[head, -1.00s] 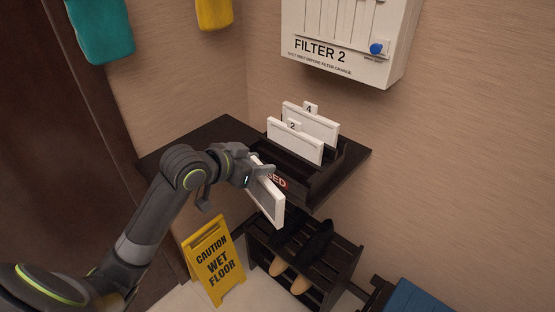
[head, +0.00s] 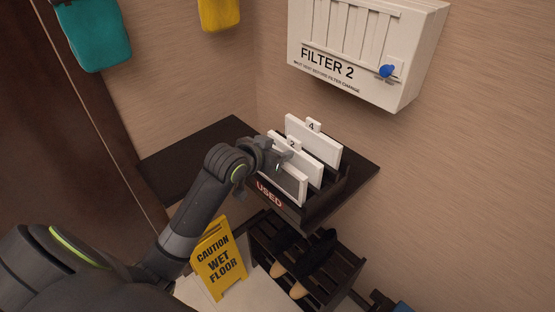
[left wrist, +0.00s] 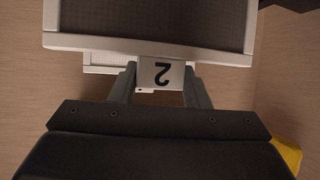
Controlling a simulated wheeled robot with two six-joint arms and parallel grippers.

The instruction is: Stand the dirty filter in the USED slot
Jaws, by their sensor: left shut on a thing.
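The dirty filter (head: 283,184) is a white-framed panel with a grey mesh, standing upright at the front of the dark rack, behind the red USED label (head: 268,194). Its lower edge is hidden by the rack's front, so I cannot tell whether it rests on the slot floor. My left gripper (head: 284,158) is at its top edge, shut on its tab. My right gripper is not in view.
Behind it in the rack stand white filters tagged 2 (head: 312,162) and 4 (head: 318,140). The FILTER 2 housing (head: 360,60) is on the wall above. A shoe rack (head: 325,262) and yellow wet-floor sign (head: 218,262) are below. The shelf's left part (head: 190,165) is clear.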

